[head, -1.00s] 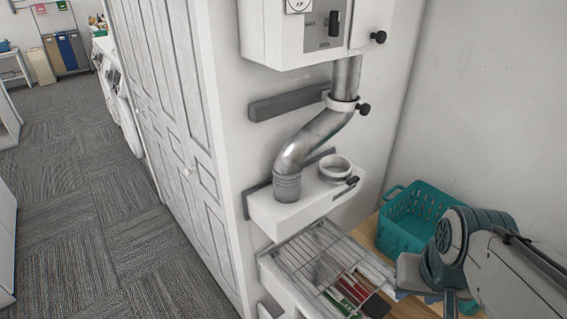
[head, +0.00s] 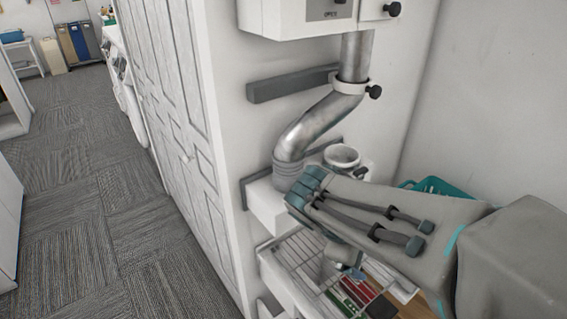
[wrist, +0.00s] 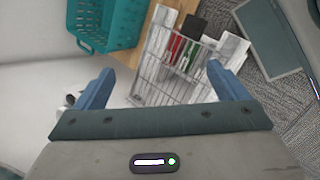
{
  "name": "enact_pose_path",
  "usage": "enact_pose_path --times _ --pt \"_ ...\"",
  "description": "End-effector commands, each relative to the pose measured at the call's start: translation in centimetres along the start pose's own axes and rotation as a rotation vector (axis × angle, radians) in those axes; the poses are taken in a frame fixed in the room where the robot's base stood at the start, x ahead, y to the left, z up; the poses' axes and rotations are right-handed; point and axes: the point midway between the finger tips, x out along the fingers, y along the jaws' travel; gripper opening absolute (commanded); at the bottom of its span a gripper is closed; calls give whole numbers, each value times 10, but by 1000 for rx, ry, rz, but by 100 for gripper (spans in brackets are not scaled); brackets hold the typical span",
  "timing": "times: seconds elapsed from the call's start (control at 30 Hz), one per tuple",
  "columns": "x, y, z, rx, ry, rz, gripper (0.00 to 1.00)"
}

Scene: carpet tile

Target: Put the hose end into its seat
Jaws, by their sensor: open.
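The silver hose (head: 318,122) comes down from the wall box through a white collar (head: 350,88) and bends to the left. Its ribbed end (head: 287,168) points down at the left part of a white wall shelf (head: 264,208). Its lowest edge is partly hidden, so I cannot tell how it meets the shelf. A white ring-shaped seat (head: 342,154) stands to the right on the same shelf, its lower part behind my arm. My gripper is open and empty in the wrist view (wrist: 160,72), with blue fingers spread above a wire rack. In the head view my arm covers the shelf front.
The wire rack (wrist: 172,82) with red, green and dark items lies below the shelf. A teal basket (head: 438,186) is behind my arm. A grey wall bar (head: 290,84) and black knobs (head: 374,92) stick out nearby. Carpet at left is clear.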

Motion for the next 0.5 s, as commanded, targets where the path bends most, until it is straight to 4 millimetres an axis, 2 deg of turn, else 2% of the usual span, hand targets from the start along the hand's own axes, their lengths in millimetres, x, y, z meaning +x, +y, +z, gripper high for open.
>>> enact_pose_path --times 0.03,0.17,0.3,0.5 --pt "7 3 -15 -151 -37 83 93" --pt "-3 24 -48 -508 -149 319 93" --pt "-30 40 -98 -836 -274 589 93" --pt "-78 39 -162 -1123 -425 917 93"
